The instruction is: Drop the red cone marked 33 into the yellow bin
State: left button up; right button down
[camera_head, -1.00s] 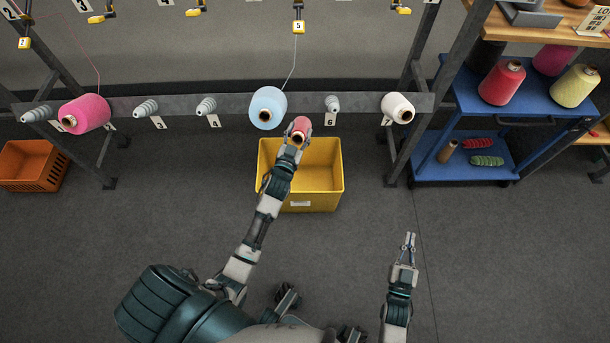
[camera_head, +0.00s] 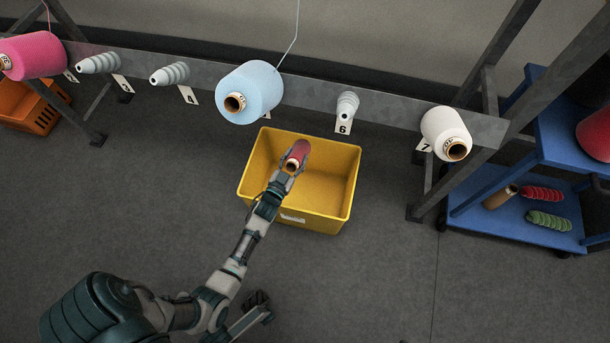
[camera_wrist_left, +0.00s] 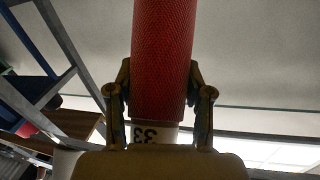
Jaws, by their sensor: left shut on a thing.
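The red cone (camera_head: 299,152) is in my left gripper (camera_head: 288,172), above the yellow bin (camera_head: 348,180) in the head view. In the left wrist view the red cone (camera_wrist_left: 162,60) stands between the two fingers of my left gripper (camera_wrist_left: 160,100), which are shut on it. Its pale lower end bears the number 33, seen upside down. The bin stands on the floor below, open at the top, and the part of its inside that shows is empty.
A grey rail (camera_head: 300,92) runs behind the bin. It carries a light blue cone (camera_head: 255,88), a white cone (camera_head: 444,130), a pink cone (camera_head: 35,55) and several grey holders. A blue cart (camera_head: 560,150) stands at the right. The floor in front of the bin is clear.

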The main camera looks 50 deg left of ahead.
pick_arm(q)
notch_tip(320, 180, down, 3)
jog(key=shift+b, duration=0.65)
jog(key=shift+a+f, duration=0.15)
jog(key=shift+f, duration=0.05)
jog(key=o, duration=1.5)
jog(key=shift+r, duration=0.1)
notch_tip(320, 180, up, 10)
jog(key=shift+f, duration=0.1)
